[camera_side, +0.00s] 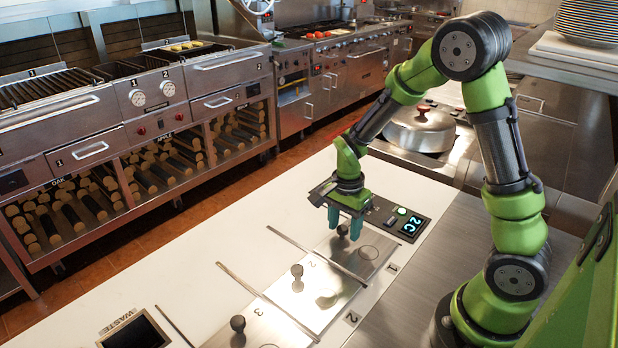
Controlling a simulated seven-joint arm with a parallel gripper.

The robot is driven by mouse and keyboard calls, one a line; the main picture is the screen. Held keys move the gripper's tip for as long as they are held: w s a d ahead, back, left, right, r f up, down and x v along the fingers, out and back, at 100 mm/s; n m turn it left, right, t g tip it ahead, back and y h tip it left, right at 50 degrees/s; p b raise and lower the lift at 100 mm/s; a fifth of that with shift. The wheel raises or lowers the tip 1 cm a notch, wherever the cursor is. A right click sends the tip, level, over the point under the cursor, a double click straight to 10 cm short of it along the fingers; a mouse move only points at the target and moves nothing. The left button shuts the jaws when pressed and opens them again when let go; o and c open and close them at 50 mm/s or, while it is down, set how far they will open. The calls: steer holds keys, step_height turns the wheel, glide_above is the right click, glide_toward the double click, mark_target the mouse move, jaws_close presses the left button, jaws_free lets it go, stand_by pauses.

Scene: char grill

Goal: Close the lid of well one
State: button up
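The knob shows between and just below the fingertips. I cannot tell whether either finger touches it.
Two more lids with knobs (297,275) (237,325) lie nearer the camera. Thin metal rails (317,255) separate the lids. A waste opening (134,332) is at the front left. The white counter (190,265) is mostly clear.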

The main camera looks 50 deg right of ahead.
steer(key=shift+w, duration=0.1)
steer(key=shift+w+r, duration=0.1)
steer(key=shift+r, duration=0.45)
step_height(320, 180, up, 16)
steer(key=shift+f, duration=0.1)
steer(key=s+a+r+n+t+y, duration=0.1)
steer(key=s+a+r+n+t, duration=0.1)
steer(key=n, duration=0.5)
steer(key=s+a+r+n+t+y, duration=0.1)
steer(key=s+a+r+n+t, duration=0.1)
steer(key=s+a+n+t, duration=0.3)
steer(key=shift+s+a+r+n, duration=0.25)
steer(key=shift+s+a+n, duration=0.75)
steer(key=shift+s, duration=0.95)
